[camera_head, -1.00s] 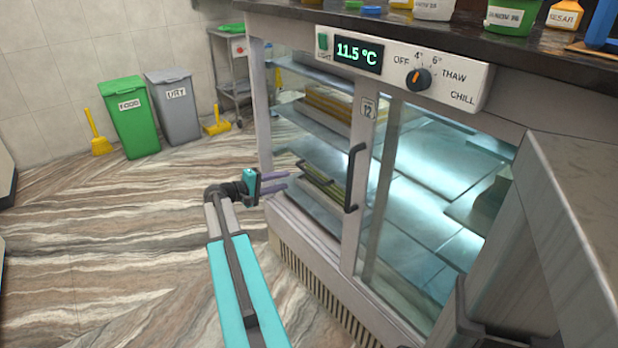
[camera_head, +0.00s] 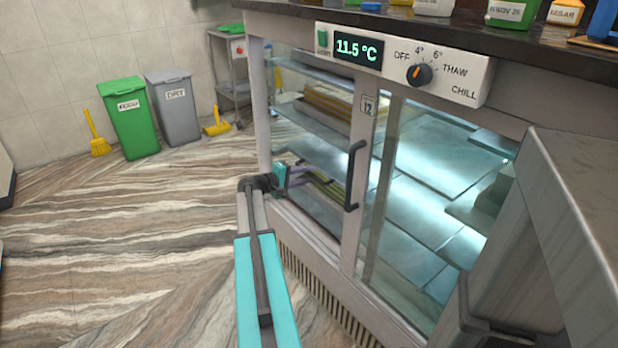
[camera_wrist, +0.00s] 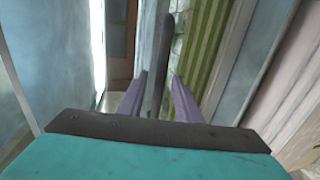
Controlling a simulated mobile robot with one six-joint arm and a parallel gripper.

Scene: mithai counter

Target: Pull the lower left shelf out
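My gripper (camera_head: 312,178) reaches into the left bay of the glass-fronted cabinet (camera_head: 270,130), low down, beside the lower left shelf (camera_head: 318,204). In the wrist view its two purple fingers (camera_wrist: 160,77) are apart, with a narrow grey bar (camera_wrist: 162,40) between them. A green-and-yellow striped thing (camera_wrist: 206,55) lies beside the bar. In the head view the fingers partly hide the shelf's front edge.
A black handle (camera_head: 354,176) stands on the upright right of the left bay. Another shelf (camera_head: 312,118) with yellowish contents is higher in this bay. Green (camera_head: 130,120) and grey (camera_head: 176,115) bins stand at the back wall.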

